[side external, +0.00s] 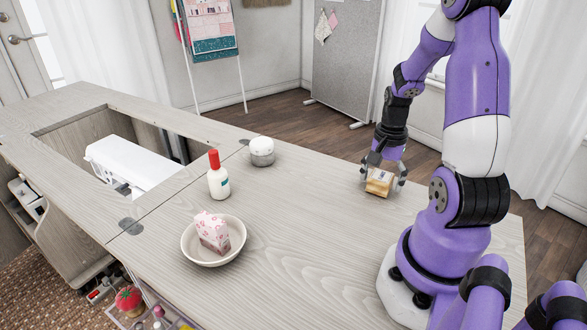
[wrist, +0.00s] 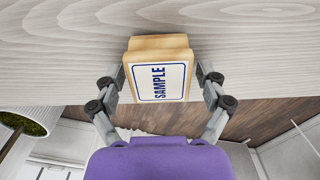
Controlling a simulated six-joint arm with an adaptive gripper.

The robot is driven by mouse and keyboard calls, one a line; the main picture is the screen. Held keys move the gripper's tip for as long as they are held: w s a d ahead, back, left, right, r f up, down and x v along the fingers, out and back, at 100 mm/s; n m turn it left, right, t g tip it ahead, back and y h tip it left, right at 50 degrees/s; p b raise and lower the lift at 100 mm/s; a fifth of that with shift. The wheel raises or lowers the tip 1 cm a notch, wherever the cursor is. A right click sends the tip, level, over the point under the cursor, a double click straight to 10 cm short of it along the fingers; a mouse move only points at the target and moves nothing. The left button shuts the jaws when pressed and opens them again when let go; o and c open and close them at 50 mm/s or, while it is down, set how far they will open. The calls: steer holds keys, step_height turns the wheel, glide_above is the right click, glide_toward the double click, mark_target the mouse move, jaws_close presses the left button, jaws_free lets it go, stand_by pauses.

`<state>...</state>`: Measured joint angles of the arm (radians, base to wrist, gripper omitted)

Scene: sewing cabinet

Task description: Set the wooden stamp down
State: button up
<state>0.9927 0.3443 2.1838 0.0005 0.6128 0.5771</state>
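The wooden stamp (side external: 379,183) is a pale block with a white label, near the far right edge of the table (side external: 300,215). My gripper (side external: 383,175) has a finger on each side of the stamp.
A bowl (side external: 187,247) with a pink-patterned carton (side external: 212,232), a red-capped bottle (side external: 218,180) and a white-topped round container (side external: 262,151) stand left of the stamp. The tabletop between is clear. A recess with a white machine (side external: 130,165) lies farther left.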

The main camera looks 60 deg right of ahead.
mark_target(383, 174)
steer(key=shift+r, duration=0.1)
step_height(383, 174, up, 11)
steer(key=shift+f, duration=0.1)
steer(key=w+a+r+n+t, duration=0.2)
steer(key=w+a+r+n, duration=0.1)
steer(key=a+n, duration=0.6)
steer(key=w+a+r+n+t, duration=0.2)
steer(key=a+r+n+t, duration=0.1)
steer(key=a+n, duration=0.6)
steer(key=a, duration=0.4)
steer(key=shift+w+t, duration=0.3)
steer(key=shift+w, duration=0.1)
steer(key=shift+a, duration=0.1)
